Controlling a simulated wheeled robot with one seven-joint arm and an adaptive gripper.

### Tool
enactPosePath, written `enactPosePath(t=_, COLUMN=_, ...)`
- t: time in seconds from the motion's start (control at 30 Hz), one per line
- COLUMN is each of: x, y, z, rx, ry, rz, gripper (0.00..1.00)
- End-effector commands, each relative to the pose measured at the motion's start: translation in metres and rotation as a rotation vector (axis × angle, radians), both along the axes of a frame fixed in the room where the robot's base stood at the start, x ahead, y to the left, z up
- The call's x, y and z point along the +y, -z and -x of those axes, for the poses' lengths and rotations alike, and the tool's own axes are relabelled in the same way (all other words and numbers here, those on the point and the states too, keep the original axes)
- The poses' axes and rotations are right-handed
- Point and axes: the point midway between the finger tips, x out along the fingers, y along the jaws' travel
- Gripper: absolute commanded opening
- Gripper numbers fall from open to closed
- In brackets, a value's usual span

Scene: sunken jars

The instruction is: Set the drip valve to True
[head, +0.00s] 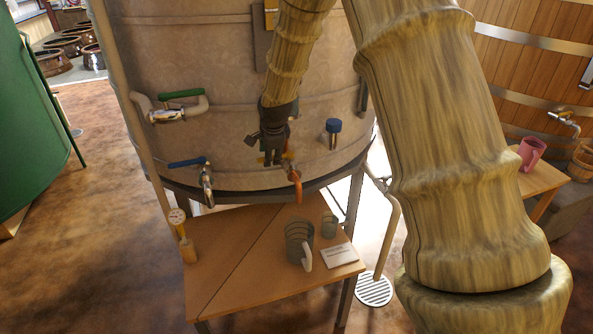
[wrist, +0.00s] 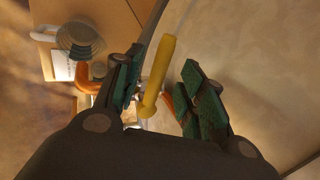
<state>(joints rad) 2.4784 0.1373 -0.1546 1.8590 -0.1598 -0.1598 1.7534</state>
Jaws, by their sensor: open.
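A valve with a yellow lever (head: 265,159) and an orange down-turned spout (head: 296,190) sits low on the front of the large tan tank (head: 225,70). I take it for the drip valve; no label on it can be read. In the head view my gripper (head: 273,150) is right at this valve and hides part of it. In the wrist view the yellow lever (wrist: 158,75) stands between the two green-padded fingers of my gripper (wrist: 161,62). The fingers are open, one on each side of the lever. Contact cannot be made out.
A blue-handled tap (head: 190,163) is left of the valve, a green-handled pipe (head: 181,95) above it, and a blue-capped fitting (head: 333,127) to the right.

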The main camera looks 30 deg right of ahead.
Motion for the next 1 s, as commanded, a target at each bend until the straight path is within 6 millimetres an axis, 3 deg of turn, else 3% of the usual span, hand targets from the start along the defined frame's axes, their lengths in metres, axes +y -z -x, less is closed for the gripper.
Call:
enactPosePath(t=0.03, x=0.0, y=0.01, z=-0.003, rx=0.001, ry=0.0, rz=0.0, gripper=0.4)
enactPosePath(t=0.23, x=0.001, y=0.007, z=-0.004, rx=0.0, ry=-0.001, rz=0.0, gripper=0.4)
enactPosePath(t=1.0, x=0.001, y=0.031, z=-0.016, rx=0.0, ry=-0.004, rz=0.0, gripper=0.4)
